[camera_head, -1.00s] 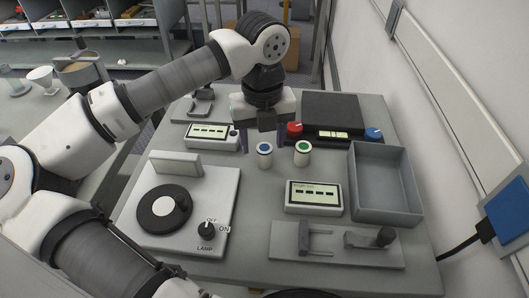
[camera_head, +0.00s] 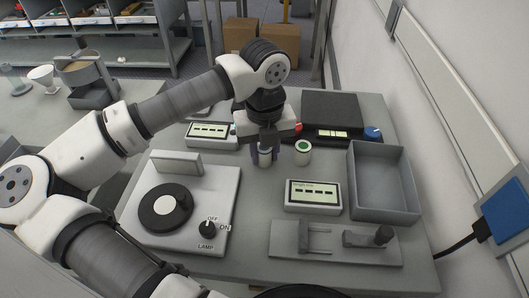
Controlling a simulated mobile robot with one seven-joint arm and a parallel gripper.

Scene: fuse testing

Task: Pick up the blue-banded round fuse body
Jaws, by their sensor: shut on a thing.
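The blue-banded round fuse body (camera_head: 265,160) is a small white cylinder, upright near the middle of the table. My gripper (camera_head: 266,149) is above it, pointing down, with its fingers on either side and shut on it. The fingers and wrist hide its top. Its base seems to be at table level; I cannot tell if there is a gap under it. A similar green-topped fuse body (camera_head: 303,154) stands upright just to the right, apart from the held one.
A lamp unit (camera_head: 215,195) with a round disc and knob is front left. A display box (camera_head: 313,196), grey tray (camera_head: 383,208) and clamp fixture (camera_head: 330,255) are to the right. Another display unit (camera_head: 208,141) and a black device (camera_head: 331,112) are behind.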

